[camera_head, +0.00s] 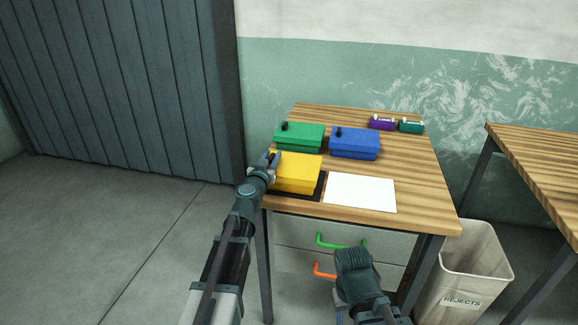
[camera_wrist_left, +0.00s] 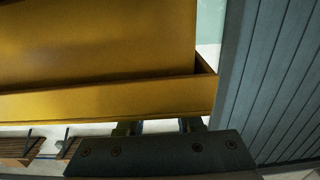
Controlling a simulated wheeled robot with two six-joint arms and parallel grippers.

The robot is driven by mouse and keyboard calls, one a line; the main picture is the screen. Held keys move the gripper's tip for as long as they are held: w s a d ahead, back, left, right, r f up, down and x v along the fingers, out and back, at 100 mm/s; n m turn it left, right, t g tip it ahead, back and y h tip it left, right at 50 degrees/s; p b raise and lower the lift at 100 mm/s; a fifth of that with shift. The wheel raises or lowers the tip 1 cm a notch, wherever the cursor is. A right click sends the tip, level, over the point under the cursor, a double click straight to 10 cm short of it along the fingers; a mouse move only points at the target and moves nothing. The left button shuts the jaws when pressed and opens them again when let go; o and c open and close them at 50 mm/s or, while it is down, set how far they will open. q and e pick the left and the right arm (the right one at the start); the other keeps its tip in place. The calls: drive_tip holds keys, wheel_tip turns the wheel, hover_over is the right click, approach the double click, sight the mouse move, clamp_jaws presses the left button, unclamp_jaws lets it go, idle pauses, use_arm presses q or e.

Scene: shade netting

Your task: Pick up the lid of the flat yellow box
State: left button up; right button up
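The flat yellow box (camera_head: 296,173) sits at the table's left front, partly on a dark mat. Its left rear corner is behind my left gripper (camera_head: 271,160), which is at that corner. In the left wrist view the yellow box (camera_wrist_left: 110,100) fills the upper left, with a rim and a corner gap at its right. The finger bases of my left gripper (camera_wrist_left: 158,126) show apart there, but the tips are hidden behind the yellow rim. I cannot tell whether they hold the lid. My right arm is low in front of the drawers; its fingers are not clearly visible.
A green box (camera_head: 300,138) and a blue box (camera_head: 355,145) stand behind the yellow one. A white sheet (camera_head: 360,192) lies to its right. Purple (camera_head: 382,124) and teal (camera_head: 411,127) holders sit at the back. A rejects bin (camera_head: 468,270) stands right of the table.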

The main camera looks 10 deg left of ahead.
use_arm(q)
clamp_jaws()
drive_tip(key=shift+r, duration=0.25)
use_arm(e)
drive_tip(key=shift+r, duration=0.25)
